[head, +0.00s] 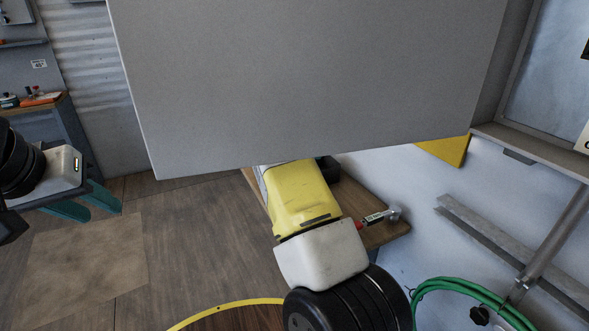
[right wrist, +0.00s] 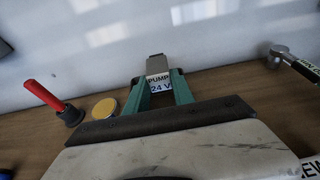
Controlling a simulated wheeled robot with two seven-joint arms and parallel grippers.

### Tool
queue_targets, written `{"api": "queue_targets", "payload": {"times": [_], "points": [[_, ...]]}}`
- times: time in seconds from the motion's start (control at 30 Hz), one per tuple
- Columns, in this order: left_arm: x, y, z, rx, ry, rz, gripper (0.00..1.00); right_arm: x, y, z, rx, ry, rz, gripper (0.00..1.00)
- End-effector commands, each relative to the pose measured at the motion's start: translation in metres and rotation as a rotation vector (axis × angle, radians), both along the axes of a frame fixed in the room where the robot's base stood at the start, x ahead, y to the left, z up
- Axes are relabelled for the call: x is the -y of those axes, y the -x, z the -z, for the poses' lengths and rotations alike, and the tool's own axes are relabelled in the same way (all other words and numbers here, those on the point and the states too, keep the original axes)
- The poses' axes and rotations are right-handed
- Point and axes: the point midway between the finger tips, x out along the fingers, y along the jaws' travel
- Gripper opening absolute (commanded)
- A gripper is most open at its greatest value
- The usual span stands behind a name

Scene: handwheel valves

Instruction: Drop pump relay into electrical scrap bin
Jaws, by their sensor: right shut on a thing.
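The pump relay (right wrist: 156,68) is a small grey block with a white label reading "PUMP 24 V" in the right wrist view. The teal fingers of my right gripper (right wrist: 158,90) are shut on it, one on each side. Whether the relay touches the wooden surface behind it, I cannot tell. The right fingers and the relay are hidden in the head view. My left gripper (head: 93,208) is at the left of the head view, its teal fingers apart and empty, over the floor. I cannot make out the electrical scrap bin in either view.
A large grey panel (head: 310,80) blocks much of the head view. A wooden bench (head: 385,236) stands below it, with a labelled tool (head: 380,217). A red-handled item (right wrist: 45,97) and a yellow disc (right wrist: 105,107) are left of the relay. A green hose (head: 470,283) lies lower right.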

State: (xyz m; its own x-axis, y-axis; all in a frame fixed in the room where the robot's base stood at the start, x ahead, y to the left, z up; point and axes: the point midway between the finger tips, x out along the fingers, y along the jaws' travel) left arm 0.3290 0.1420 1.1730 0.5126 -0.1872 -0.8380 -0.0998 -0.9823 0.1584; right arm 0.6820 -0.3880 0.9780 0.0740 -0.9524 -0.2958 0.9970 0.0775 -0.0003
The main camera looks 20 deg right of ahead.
Motion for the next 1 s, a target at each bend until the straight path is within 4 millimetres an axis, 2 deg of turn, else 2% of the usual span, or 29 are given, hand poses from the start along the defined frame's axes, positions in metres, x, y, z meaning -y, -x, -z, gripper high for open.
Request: {"api": "queue_targets", "payload": {"times": [0.1, 0.3, 0.5, 0.73, 0.77, 0.8, 0.87, 1.0], "points": [[0.000, 0.000, 0.000, 0.000, 0.000, 0.000, 0.36, 0.000, 0.001, 0.016, -0.003, 0.001, 0.000, 0.00], [0.000, 0.000, 0.000, 0.000, 0.000, 0.000, 0.36, 0.000, 0.000, 0.035, -0.002, 0.000, -0.001, 0.00], [0.000, 0.000, 0.000, 0.000, 0.000, 0.000, 0.36, 0.000, 0.000, 0.043, 0.000, 0.000, -0.001, 0.00], [0.000, 0.000, 0.000, 0.000, 0.000, 0.000, 0.36, 0.000, 0.000, 0.043, 0.000, 0.000, -0.001, 0.00], [0.000, 0.000, 0.000, 0.000, 0.000, 0.000, 0.36, 0.000, 0.000, 0.043, 0.000, 0.000, -0.001, 0.35], [0.000, 0.000, 0.000, 0.000, 0.000, 0.000, 0.36, 0.000, 0.000, 0.043, 0.000, 0.000, -0.001, 0.43], [0.000, 0.000, 0.000, 0.000, 0.000, 0.000, 0.36, 0.000, 0.000, 0.043, 0.000, 0.000, -0.001, 0.55], [0.000, 0.000, 0.000, 0.000, 0.000, 0.000, 0.36, 0.000, 0.000, 0.042, 0.000, 0.000, -0.001, 0.55]]}}
